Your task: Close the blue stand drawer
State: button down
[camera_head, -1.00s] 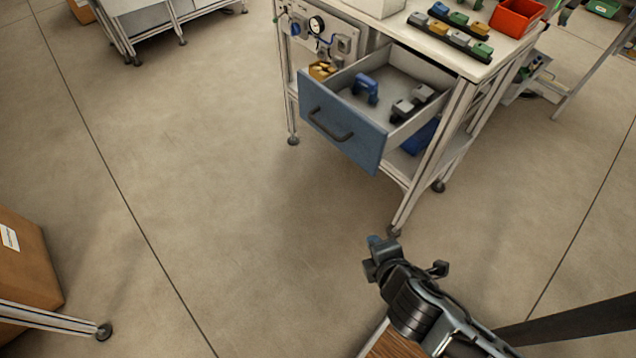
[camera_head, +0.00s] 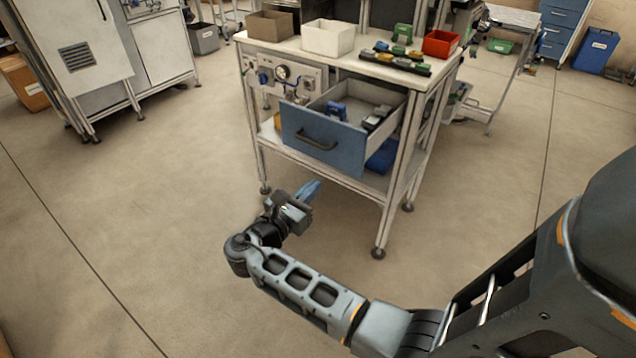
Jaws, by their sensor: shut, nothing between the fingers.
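The blue-fronted drawer (camera_head: 322,141) hangs open from the workbench stand, pulled out toward me, with a dark bar handle (camera_head: 317,142) on its face. Inside it lie a blue item (camera_head: 336,110) and some grey parts (camera_head: 377,117). My gripper (camera_head: 309,190) is below and in front of the drawer, just left of the middle of the picture. Its blue fingertips are shut and empty, and appear apart from the drawer front.
The benchtop holds a brown box (camera_head: 270,26), a white bin (camera_head: 328,37), a red bin (camera_head: 440,43) and a rack of small blocks (camera_head: 395,62). A gauge panel (camera_head: 283,77) sits left of the drawer. Bench legs stand either side; the floor in front is clear.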

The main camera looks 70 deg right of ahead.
aim_at(390, 112)
jog(key=p+x, duration=0.1)
jog(key=x, duration=1.2)
jog(key=shift+d, duration=0.4)
jog(key=b+x, duration=0.8)
jog(key=x, duration=1.8)
jog(key=shift+d+f, duration=0.1)
jog(key=shift+d, duration=0.05)
jog(key=shift+s+d+b, duration=0.1)
jog(key=shift+d+b, duration=0.2)
jog(key=shift+d, duration=0.35)
jog(key=shift+d+r, duration=0.15)
jog(key=shift+r, duration=0.15)
jog(key=shift+s+d, duration=0.1)
